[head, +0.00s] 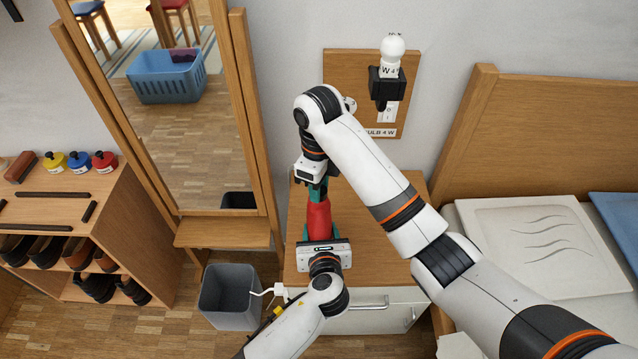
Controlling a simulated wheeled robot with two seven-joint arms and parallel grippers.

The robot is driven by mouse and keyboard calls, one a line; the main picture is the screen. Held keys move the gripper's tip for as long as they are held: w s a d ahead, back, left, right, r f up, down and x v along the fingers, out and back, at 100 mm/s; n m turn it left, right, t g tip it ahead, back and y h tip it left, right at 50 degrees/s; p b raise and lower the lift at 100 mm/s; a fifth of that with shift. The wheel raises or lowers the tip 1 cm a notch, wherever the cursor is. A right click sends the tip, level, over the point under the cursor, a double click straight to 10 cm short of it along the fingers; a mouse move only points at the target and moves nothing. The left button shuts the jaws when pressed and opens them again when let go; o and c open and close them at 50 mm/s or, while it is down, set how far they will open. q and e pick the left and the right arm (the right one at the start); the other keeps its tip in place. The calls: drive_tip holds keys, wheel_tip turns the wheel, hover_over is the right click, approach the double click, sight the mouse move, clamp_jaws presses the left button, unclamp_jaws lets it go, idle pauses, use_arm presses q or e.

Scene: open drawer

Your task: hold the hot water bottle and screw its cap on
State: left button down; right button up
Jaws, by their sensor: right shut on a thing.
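The red hot water bottle (318,220) is over the wooden top of the bedside cabinet (375,215), its narrow end pointing away from me. My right gripper (318,188) comes down from the far side and is shut at that narrow end. The cap is hidden between its fingers, so I cannot see how it sits on the neck. My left gripper (318,238) is at the near, wide end of the bottle, its body covering that end. Its fingers are mostly hidden, and I cannot see whether they are closed on the bottle.
A grey bin (229,297) stands left of the cabinet's drawer front (372,312). A mirror (170,130) and shoe rack (120,215) are to the left. A bed with a pillow (535,245) is at right. A wall board (345,68) with a bulb hangs behind.

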drive_tip(key=shift+w, duration=0.1)
drive_tip(key=o, duration=0.9)
wheel_tip(320, 180, up, 4)
drive_tip(key=shift+f, duration=0.25)
drive_tip(key=shift+r, duration=0.5)
drive_tip(key=shift+c, duration=0.3)
